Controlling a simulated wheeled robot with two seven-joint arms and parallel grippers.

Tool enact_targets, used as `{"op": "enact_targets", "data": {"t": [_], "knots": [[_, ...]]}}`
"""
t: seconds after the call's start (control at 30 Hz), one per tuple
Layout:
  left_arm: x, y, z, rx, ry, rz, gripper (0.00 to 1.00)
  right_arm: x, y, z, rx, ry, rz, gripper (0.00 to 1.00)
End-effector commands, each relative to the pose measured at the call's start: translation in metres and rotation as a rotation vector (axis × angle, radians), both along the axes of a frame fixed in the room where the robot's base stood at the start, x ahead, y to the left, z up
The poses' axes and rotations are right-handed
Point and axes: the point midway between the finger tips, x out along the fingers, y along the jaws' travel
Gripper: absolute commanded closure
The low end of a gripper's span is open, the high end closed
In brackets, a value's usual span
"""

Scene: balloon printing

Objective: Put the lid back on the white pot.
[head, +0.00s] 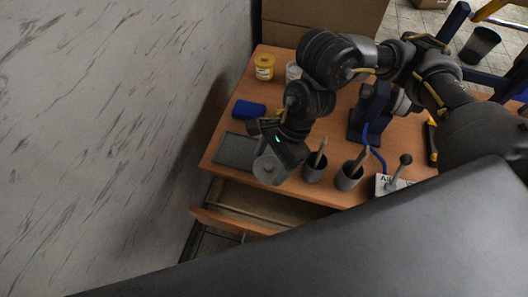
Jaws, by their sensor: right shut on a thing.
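The white pot (292,70) stands at the back of the wooden table, beside a yellow pot, and my right arm partly covers it. My right gripper (277,148) is over the front left part of the table, well apart from the white pot. It is shut on a round grey piece with a small centre mark, which looks like the lid (268,170). The fingers' contact with it is partly hidden. My left gripper is not in view.
Two grey cups (314,173) (347,181) with tools stand at the front. A blue stand (369,115) is right of centre. A drawer (235,222) is open below.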

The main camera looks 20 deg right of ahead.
Motion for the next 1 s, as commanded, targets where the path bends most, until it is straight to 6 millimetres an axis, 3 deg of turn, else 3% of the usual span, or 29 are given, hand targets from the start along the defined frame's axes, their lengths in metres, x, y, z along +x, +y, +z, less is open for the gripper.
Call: {"op": "enact_targets", "data": {"t": [0.2, 0.47, 0.8, 1.0], "knots": [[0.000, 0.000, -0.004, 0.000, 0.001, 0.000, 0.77, -0.014, -0.001, 0.006, 0.000, 0.001, 0.003, 0.48], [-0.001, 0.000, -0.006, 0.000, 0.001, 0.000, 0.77, -0.013, 0.005, 0.005, -0.002, 0.001, 0.104, 0.48], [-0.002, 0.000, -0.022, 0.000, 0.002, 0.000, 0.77, 0.009, 0.036, 0.008, -0.010, -0.002, 0.885, 0.48], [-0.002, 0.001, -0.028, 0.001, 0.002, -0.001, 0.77, 0.033, 0.044, 0.017, -0.010, -0.001, 1.232, 0.48]]}}
